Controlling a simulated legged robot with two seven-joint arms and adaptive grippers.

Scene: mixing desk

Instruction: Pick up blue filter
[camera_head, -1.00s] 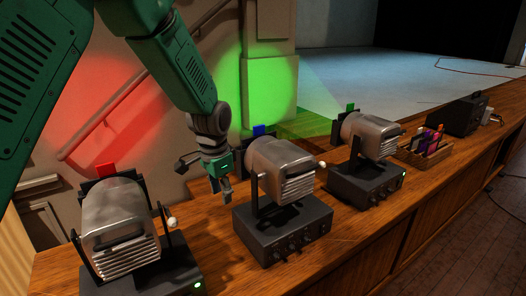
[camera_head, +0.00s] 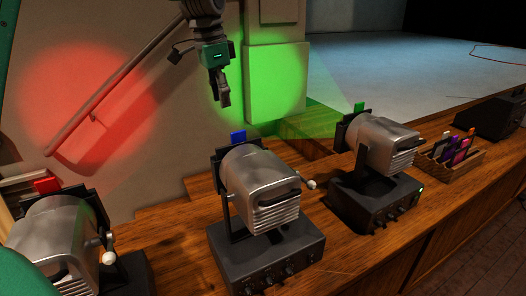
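The blue filter (camera_head: 238,136) is a small blue tab. It sticks up from the dark holder at the front of the middle spotlight (camera_head: 261,188); the rest of it is hidden in the holder. My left gripper (camera_head: 224,102) hangs above and slightly left of the blue tab in the head view, apart from it. Its fingers point down and look close together, seen nearly edge-on, so their opening is unclear. Nothing shows between them. My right gripper is not in view.
A left spotlight (camera_head: 56,244) has a red filter (camera_head: 47,185); a right spotlight (camera_head: 381,142) has a green filter (camera_head: 359,106). A basket (camera_head: 466,162) of coloured items stands further right on the wooden desk (camera_head: 352,250). A stair rail (camera_head: 115,85) runs along the wall.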

